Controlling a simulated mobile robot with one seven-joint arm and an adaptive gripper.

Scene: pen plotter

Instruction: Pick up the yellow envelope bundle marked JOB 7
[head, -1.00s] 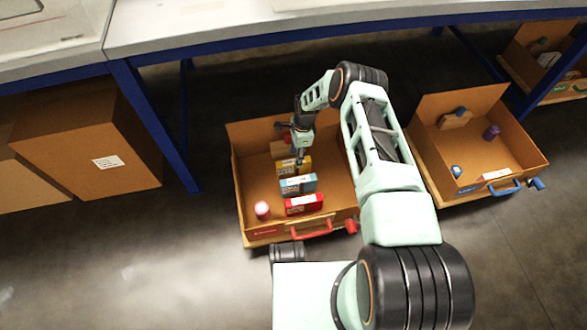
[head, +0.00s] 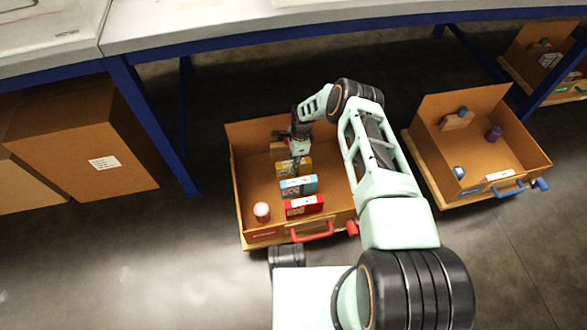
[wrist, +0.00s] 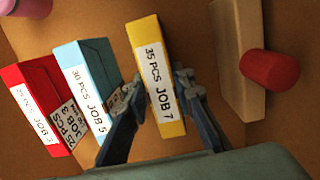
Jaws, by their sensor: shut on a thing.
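The yellow envelope bundle (wrist: 152,50) stands upright in the wrist view, with a white label reading "35 PCS JOB 7". My gripper (wrist: 160,98) is shut on it, one finger on each side of its lower part. In the head view the yellow bundle (head: 281,168) is in the open cardboard drawer (head: 252,190), partly hidden behind my gripper (head: 295,172). I cannot tell whether it still touches the drawer floor.
The blue JOB 5 bundle (wrist: 80,75) stands close beside the yellow one, with the red bundle (wrist: 35,105) beyond. A wooden block with a red knob (wrist: 268,70) is on the other side. A pink-topped cylinder (head: 262,211) stands near the front left. A table (head: 250,30) overhangs behind.

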